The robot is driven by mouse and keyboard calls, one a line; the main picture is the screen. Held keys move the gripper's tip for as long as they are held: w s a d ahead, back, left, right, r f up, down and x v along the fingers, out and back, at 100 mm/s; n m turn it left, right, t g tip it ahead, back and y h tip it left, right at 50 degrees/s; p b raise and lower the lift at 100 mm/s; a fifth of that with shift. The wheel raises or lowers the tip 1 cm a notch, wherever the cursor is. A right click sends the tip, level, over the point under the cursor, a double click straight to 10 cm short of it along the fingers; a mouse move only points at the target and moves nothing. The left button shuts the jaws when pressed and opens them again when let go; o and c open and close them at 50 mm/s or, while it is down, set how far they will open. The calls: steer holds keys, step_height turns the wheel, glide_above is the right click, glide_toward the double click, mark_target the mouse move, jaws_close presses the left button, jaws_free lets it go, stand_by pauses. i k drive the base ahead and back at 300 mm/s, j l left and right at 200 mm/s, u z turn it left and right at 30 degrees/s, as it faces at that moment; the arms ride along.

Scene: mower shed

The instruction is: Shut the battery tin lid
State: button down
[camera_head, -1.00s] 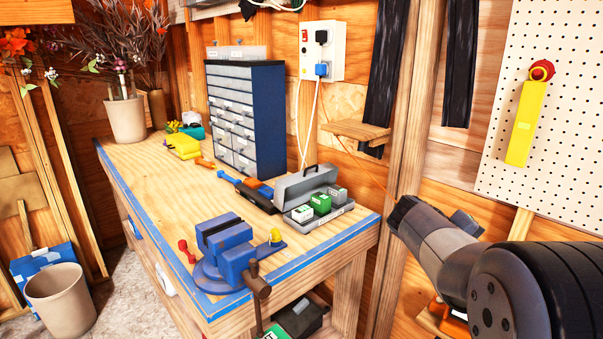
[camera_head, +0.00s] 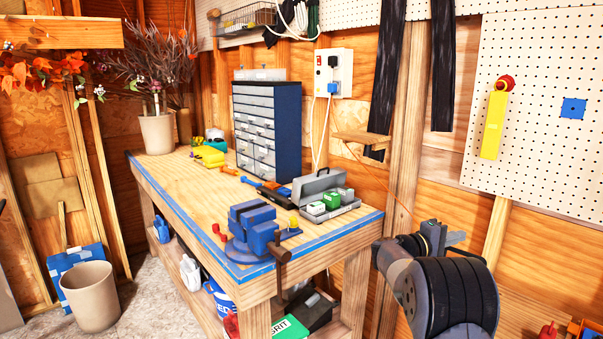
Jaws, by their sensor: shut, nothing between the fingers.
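The battery tin is a grey box near the right end of the workbench top, at the back. Its lid (camera_head: 318,183) stands open, raised and tilted along the back side, with a dark handle on it. Its base (camera_head: 334,215) holds a few green and white blocks.
A blue vise (camera_head: 252,228) stands at the bench's front corner, left of the tin. A dark and orange tool (camera_head: 274,194) lies just left of the tin. A blue drawer cabinet (camera_head: 268,125) stands behind. A wooden post (camera_head: 401,130) rises right of the bench.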

mark_target(307, 190)
steer(key=u, duration=1.6)
steer(key=i+j+u, duration=0.2)
steer(key=i+u, duration=0.15)
steer(key=i, duration=0.3)
steer(key=i+u, duration=0.35)
steer(key=i, duration=0.3)
steer(key=i+z, duration=0.45)
steer(key=i+j+z, duration=0.1)
steer(key=i+z, duration=0.3)
steer(key=i, duration=0.15)
steer(key=i+j+z, duration=0.25)
steer(key=i+z, duration=0.2)
steer(key=i+l+z, duration=0.2)
steer(key=z, duration=0.25)
steer(key=i+z, duration=0.4)
steer(key=i+l+z, duration=0.1)
steer(key=z, duration=0.35)
steer(key=i+j+z, duration=0.15)
steer(key=i+z, duration=0.15)
steer(key=z, duration=0.15)
